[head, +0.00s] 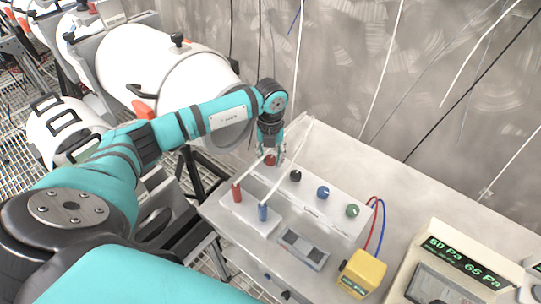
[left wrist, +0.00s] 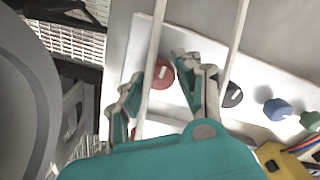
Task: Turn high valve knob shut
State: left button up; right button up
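A panel (head: 312,208) on the bench carries a row of red, black, blue and green knobs. I cannot read which one is labelled as the high valve. My left gripper (head: 270,151) is over the red knob (head: 270,160) at the row's far left end. In the left wrist view my open left gripper (left wrist: 165,62) has one finger on each side of the red knob (left wrist: 161,75), which shows a short white mark. I cannot tell whether the fingers touch it. The black knob (left wrist: 232,95) is just right of the right finger. My right gripper is not in view.
Red (head: 237,193) and blue (head: 263,212) upright handles stand in front of the panel. A yellow box (head: 362,272) with cables and a pressure display (head: 455,255) reading 60 Pa and 65 Pa are at right. Thin pale rods cross near the gripper. White vessels (head: 175,75) stand at left.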

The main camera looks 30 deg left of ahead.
aim_at(270, 159)
pick_arm(q)
jog(key=o, duration=0.3)
notch_tip(270, 159, up, 12)
dwell(0.6)
dwell(0.4)
